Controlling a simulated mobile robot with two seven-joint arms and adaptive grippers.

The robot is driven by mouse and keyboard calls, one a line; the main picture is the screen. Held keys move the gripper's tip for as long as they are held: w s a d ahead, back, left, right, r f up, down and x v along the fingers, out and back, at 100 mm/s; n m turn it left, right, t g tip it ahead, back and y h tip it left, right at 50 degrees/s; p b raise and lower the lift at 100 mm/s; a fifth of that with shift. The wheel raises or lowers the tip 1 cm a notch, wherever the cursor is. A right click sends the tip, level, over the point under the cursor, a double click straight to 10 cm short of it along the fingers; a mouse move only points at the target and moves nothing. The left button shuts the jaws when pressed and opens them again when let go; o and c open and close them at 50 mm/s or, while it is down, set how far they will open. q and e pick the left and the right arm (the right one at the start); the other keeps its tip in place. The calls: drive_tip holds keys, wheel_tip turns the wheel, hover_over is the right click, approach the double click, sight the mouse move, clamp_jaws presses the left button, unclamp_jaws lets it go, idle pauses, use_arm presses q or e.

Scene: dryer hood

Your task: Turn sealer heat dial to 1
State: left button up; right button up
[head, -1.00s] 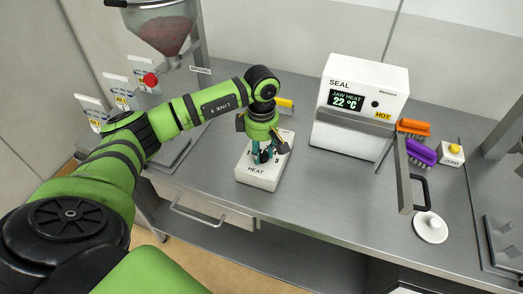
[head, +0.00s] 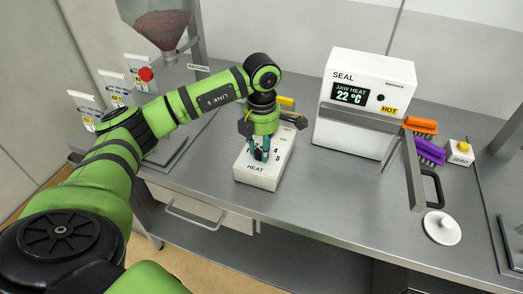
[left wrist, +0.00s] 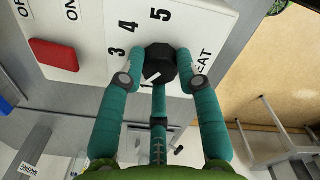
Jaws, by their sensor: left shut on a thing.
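The heat dial (left wrist: 158,62) is a black knob with a white mark, on a white box (head: 261,180) labelled HEAT on the bench. In the left wrist view, 1, 3, 4 and 5 show around it; I cannot make out a 2. The white mark is on the side of the knob near the 1. My left gripper (head: 261,153) points down over the box, its teal fingers shut on the knob from both sides. The left wrist view shows the fingertips (left wrist: 160,72) at the knob. In the head view the fingers hide the knob. My right gripper is out of view.
A red switch (left wrist: 57,55) with OFF and ON labels is on the same box. The white sealer (head: 366,105) behind reads JAW HEAT 22 °C with a HOT label. Orange (head: 420,125) and purple (head: 430,151) brushes and a round white lid (head: 441,228) are at the right.

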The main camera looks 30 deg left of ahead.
use_arm(q)
drive_tip(key=n+b, duration=0.1)
drive_tip(key=n, duration=0.4)
drive_tip(key=shift+s+f, duration=0.1)
drive_tip(key=shift+n, duration=0.4)
drive_tip(key=o, duration=1.2)
drive_tip(key=shift+c, duration=0.2)
drive_tip(key=shift+r, duration=0.2)
wheel_tip(320, 180, up, 12)
drive_tip(key=shift+f, duration=0.15)
